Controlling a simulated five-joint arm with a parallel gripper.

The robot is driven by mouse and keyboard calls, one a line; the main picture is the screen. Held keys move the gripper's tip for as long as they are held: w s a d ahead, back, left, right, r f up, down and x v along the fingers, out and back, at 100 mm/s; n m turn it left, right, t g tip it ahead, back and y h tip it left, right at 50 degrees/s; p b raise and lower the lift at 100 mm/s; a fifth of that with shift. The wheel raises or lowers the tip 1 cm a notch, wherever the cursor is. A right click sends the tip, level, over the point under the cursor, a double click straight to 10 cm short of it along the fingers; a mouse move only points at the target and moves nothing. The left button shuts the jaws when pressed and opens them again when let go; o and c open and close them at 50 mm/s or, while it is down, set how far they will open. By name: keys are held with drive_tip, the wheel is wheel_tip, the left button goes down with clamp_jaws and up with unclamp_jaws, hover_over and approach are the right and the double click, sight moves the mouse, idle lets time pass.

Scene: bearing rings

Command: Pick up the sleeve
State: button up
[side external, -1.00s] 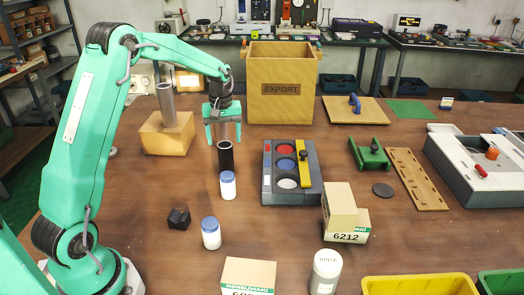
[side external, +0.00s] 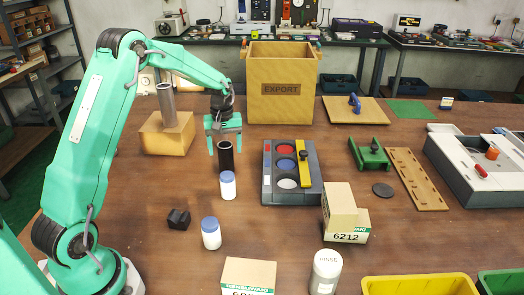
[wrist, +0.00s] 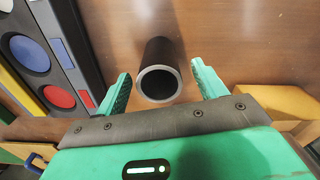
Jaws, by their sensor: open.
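The sleeve is a black upright tube (side external: 226,160) with an open top, standing on the brown table behind a blue-capped white bottle. My gripper (side external: 225,147) points down over it, with the fingers on either side of its upper end. In the wrist view the sleeve's pale round rim and dark bore (wrist: 159,84) lie between the two green fingers of my gripper (wrist: 160,76). The gripper is open, and a gap shows between each finger and the sleeve.
The blue-capped bottle (side external: 228,185) stands close in front of the sleeve. A wooden block (side external: 167,138) with a grey metal tube (side external: 166,104) stands at left. A grey tray with coloured discs (side external: 267,190) lies at right. A tall EXPORT box (side external: 281,105) stands behind.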

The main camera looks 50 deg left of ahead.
sight(226, 156)
drive_tip(key=shift+f, duration=2.05)
drive_tip(key=shift+r, duration=0.1)
drive_tip(key=c, duration=1.5)
